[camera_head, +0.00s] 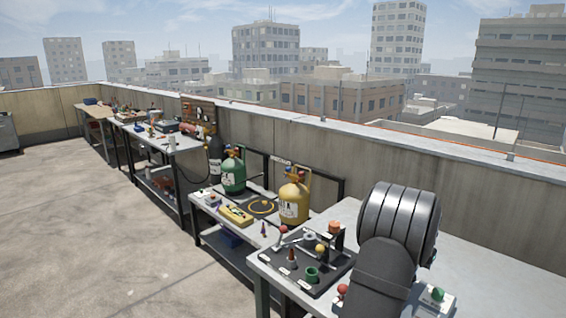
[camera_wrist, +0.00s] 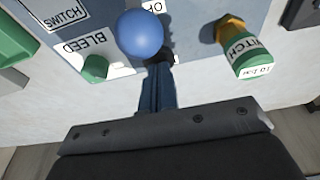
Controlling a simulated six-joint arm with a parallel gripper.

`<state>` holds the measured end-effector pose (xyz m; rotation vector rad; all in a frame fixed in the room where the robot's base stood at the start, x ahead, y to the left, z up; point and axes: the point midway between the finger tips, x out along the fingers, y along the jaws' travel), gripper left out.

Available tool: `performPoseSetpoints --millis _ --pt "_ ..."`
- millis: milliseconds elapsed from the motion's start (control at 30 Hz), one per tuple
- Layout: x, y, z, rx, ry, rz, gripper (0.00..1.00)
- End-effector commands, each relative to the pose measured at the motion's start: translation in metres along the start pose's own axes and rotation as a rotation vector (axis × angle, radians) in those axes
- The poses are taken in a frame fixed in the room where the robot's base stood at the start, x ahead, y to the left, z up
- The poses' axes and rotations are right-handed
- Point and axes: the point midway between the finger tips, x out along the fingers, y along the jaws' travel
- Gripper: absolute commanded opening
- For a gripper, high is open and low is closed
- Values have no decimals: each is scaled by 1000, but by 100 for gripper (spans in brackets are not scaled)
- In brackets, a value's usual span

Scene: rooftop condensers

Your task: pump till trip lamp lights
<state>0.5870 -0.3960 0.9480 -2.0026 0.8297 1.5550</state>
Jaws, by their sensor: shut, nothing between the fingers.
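In the wrist view my gripper (camera_wrist: 158,75) is shut and empty, its narrow fingers pointing up the picture. A round blue knob (camera_wrist: 140,33) stands close by the fingertips, up and to the left; I cannot tell whether they touch. A blue-grey panel (camera_wrist: 195,22) lies behind with white labels; one reads BLEED (camera_wrist: 85,45), another SWITCH (camera_wrist: 63,14). A small green knob (camera_wrist: 95,68) sits by the BLEED label. A green and orange cylinder (camera_wrist: 240,50) with a partly readable label stands to the right. I cannot make out a trip lamp. In the head view my arm hides the gripper.
In the head view a dark tray (camera_head: 300,275) with several small parts lies left of my arm. A white box with a green button (camera_head: 437,294) is to its right. Yellow (camera_head: 294,200) and green (camera_head: 233,172) gas cylinders stand behind. The right table's far part looks clear.

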Motion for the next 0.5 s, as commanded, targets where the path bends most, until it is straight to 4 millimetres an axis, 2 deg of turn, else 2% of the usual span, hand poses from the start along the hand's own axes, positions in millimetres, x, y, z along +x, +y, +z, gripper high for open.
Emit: performPoseSetpoints --millis 500 --pt "-31 0 -8 0 -1 0 0"
